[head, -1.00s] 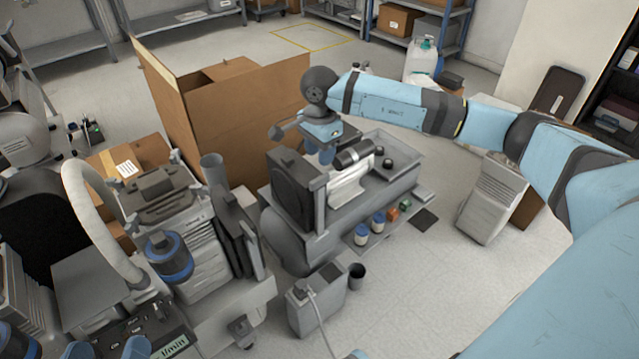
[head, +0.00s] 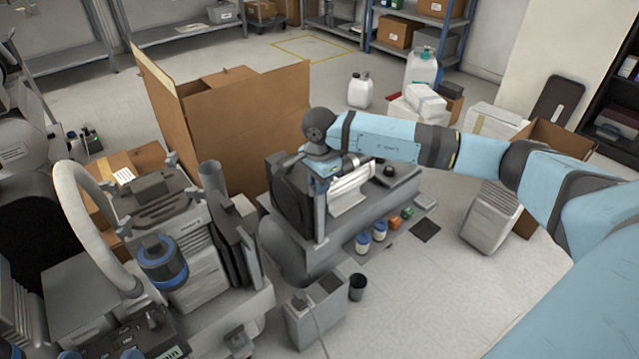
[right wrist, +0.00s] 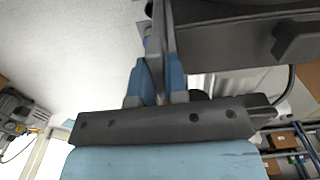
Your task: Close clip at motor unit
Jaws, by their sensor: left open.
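The motor unit looks to be the grey machine (head: 335,228) in the middle of the head view, with a dark square housing (head: 288,190) and a pale ribbed cylinder (head: 350,188). My right gripper (head: 318,184) is low over it, beside the housing; its fingertips are partly hidden. In the right wrist view, the blue fingers of my right gripper (right wrist: 157,75) stand either side of a narrow grey upright part (right wrist: 162,40). I cannot tell whether they grip it or whether it is the clip. My left gripper (head: 100,354) shows only blue fingertips, spread apart, at the bottom left edge.
A second grey unit with a blue-banded cylinder (head: 162,262) and a curved pale hose (head: 95,215) stands at left. An open cardboard box (head: 235,125) is behind.

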